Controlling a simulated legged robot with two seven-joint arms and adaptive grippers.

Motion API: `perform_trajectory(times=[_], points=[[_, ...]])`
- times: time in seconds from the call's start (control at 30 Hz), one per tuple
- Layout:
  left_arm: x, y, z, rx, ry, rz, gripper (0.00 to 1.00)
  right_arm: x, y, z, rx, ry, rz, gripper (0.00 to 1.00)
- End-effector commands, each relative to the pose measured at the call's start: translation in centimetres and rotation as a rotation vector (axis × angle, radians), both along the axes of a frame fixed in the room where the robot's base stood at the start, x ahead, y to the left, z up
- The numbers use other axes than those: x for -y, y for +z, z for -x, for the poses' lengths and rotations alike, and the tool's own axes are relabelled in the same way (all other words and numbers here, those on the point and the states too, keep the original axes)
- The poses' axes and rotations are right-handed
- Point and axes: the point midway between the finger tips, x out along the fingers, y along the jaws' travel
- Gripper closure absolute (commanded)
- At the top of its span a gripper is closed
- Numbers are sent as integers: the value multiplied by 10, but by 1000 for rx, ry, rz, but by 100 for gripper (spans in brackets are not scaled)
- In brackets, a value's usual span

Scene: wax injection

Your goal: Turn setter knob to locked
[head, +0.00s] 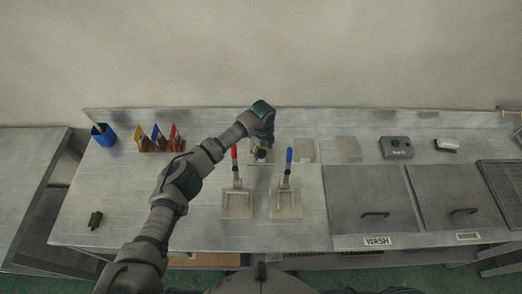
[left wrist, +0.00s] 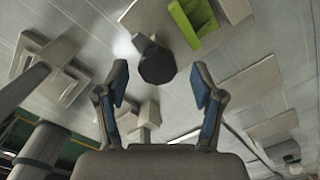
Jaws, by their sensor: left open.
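In the left wrist view a dark round knob (left wrist: 157,65) stands on a pale base and shows between my fingertips; I take it for the setter knob. My left gripper (head: 261,150) is open, its two fingers on either side of the knob in that view. I cannot tell whether they touch it. A bright green part (left wrist: 194,22) lies just beyond the knob. In the head view the gripper and wrist largely hide the knob, over a pale plate at the back of the bench. The knob's marking cannot be read. My right gripper is not in view.
Two toggle clamps, one with a red handle (head: 234,154) and one with a blue handle (head: 289,157), stand close in front. A blue cup (head: 103,135) stands at the left.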

Motion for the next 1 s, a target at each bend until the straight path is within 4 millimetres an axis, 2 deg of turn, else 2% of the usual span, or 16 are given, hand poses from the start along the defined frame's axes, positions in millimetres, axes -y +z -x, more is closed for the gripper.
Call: perform_trajectory(times=[0.13, 0.37, 0.6, 0.77, 1.0], points=[[-3, -7, 0, -2, 0, 2, 32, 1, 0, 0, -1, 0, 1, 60], [-8, -8, -1, -1, 1, 6, 32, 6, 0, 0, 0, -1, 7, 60], [-5, -7, 0, -3, 1, 1, 92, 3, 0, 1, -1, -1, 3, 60], [-5, -8, 1, -4, 2, -1, 92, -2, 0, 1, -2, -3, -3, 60], [-3, -9, 1, -5, -20, 2, 92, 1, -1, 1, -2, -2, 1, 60]])
